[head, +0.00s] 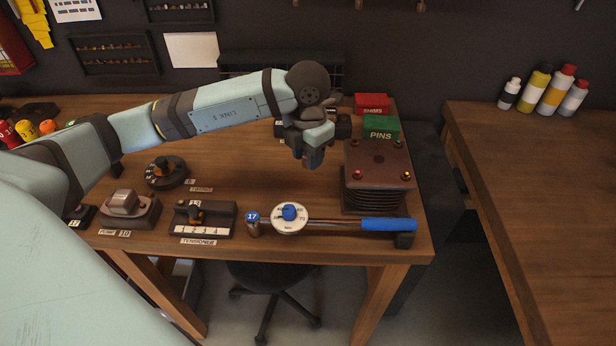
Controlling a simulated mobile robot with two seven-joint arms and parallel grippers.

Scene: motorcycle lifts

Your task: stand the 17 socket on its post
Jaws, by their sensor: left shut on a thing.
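My left gripper (312,150) reaches in above the bench, left of the finned block, pointing down. It is shut on a small dark cylinder (313,160) with a bluish tint; no number is legible on it. A short metal cylinder (253,228) with a blue cap marked 17 stands at the bench front, just left of the torque wrench's round dial (290,219). A 17 label (75,223) sits at a dark stand (82,214) at the far left; my arm partly hides that area. I cannot tell which part is the post. My right gripper is out of view.
A finned block (378,177) with bolts stands at the right. The wrench's blue handle (388,224) lies before it. A tensioner tray (203,219), pump (128,207) and round dark holder (165,174) stand left. Green (381,128) and red (372,104) bins are behind.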

